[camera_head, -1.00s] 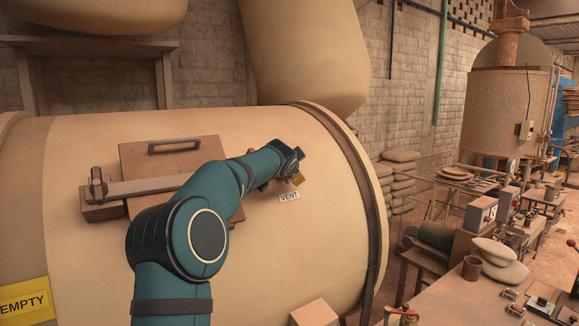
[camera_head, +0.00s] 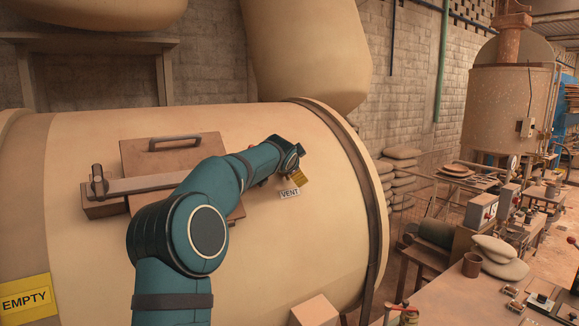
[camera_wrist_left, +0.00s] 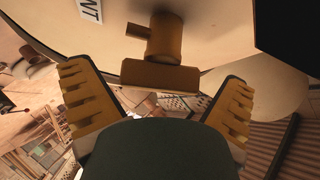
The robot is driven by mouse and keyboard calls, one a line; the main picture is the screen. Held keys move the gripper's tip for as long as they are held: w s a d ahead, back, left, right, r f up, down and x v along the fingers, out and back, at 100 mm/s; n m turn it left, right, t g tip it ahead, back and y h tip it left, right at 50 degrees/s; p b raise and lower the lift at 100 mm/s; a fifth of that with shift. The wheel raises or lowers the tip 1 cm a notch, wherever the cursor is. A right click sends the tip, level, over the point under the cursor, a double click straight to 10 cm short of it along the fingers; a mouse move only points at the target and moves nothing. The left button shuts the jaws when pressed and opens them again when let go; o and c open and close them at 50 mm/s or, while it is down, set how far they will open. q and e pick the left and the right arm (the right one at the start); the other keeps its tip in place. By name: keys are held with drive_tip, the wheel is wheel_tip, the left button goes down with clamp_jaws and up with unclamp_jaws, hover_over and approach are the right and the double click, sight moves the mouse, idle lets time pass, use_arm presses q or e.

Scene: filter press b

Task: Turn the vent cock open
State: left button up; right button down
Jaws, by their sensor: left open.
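The vent cock is a brass-yellow fitting with a short side stub and a flat bar-shaped handle. In the head view the vent cock (camera_head: 300,178) shows on the right part of the cream drum, just above the white VENT label (camera_head: 290,193). In the left wrist view the cock's body (camera_wrist_left: 166,38) stands at the top middle, with its handle (camera_wrist_left: 158,76) across it. My left gripper (camera_wrist_left: 157,80) is open, its two yellow ridged fingers spread on either side of the handle, with gaps showing. In the head view my wrist hides most of this gripper. My right gripper is not in view.
The cream drum (camera_head: 85,235) fills the foreground, with a brown hatch (camera_head: 208,142), a clamp bar (camera_head: 140,186) and a yellow EMPTY sign (camera_head: 25,298). A raised rim (camera_head: 345,160) edges its right end. A cluttered bench (camera_head: 465,300) stands at lower right.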

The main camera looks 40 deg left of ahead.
use_arm(q)
drive_tip(key=shift+s+d+r, duration=0.25)
drive_tip(key=shift+s+d, duration=0.05)
drive_tip(key=shift+s, duration=0.15)
drive_tip(key=s+d, duration=0.6)
drive_tip(key=s, duration=0.4)
drive_tip(key=shift+s, duration=0.2)
drive_tip(key=shift+d, duration=0.1)
